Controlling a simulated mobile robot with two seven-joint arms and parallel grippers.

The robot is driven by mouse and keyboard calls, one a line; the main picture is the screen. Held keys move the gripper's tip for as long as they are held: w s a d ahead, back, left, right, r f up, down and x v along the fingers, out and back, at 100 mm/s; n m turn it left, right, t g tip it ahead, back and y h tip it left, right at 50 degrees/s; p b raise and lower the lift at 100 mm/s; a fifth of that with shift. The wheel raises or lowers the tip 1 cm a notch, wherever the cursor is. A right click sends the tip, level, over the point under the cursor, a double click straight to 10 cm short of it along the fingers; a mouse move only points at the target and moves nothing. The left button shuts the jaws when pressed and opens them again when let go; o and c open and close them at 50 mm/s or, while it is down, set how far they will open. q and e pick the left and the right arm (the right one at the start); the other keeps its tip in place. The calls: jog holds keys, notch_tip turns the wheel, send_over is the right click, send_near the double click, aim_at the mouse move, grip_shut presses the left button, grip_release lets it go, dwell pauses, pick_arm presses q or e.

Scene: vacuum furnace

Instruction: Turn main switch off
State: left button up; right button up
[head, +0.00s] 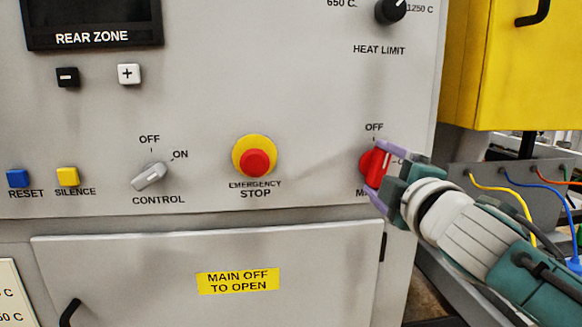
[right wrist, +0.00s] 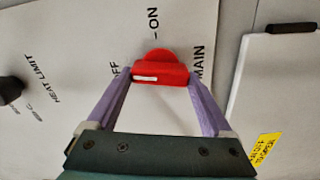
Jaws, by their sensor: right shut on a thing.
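The red main switch (head: 375,166) is on the grey panel at the right, with OFF printed above it and the ON and MAIN labels partly hidden by my gripper. My right gripper (head: 379,173) is shut on the switch handle, one purple finger at its upper end and one at its lower end. The right wrist view shows the red handle (right wrist: 161,74) between both fingertips of the gripper (right wrist: 163,79). The end with the white mark lies toward the OFF label, and ON is off to the side. My left gripper is not in view.
The emergency stop (head: 256,160) and the control knob (head: 150,176) are left of the switch. The heat limit knob (head: 391,10) is above. A yellow box (head: 515,70) and coloured cables are to the right. A closed door (head: 140,270) lies below.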

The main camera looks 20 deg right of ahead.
jog(key=shift+n, duration=1.1)
jog(key=o, duration=1.1)
jog(key=shift+o, duration=0.2)
jog(key=v, duration=1)
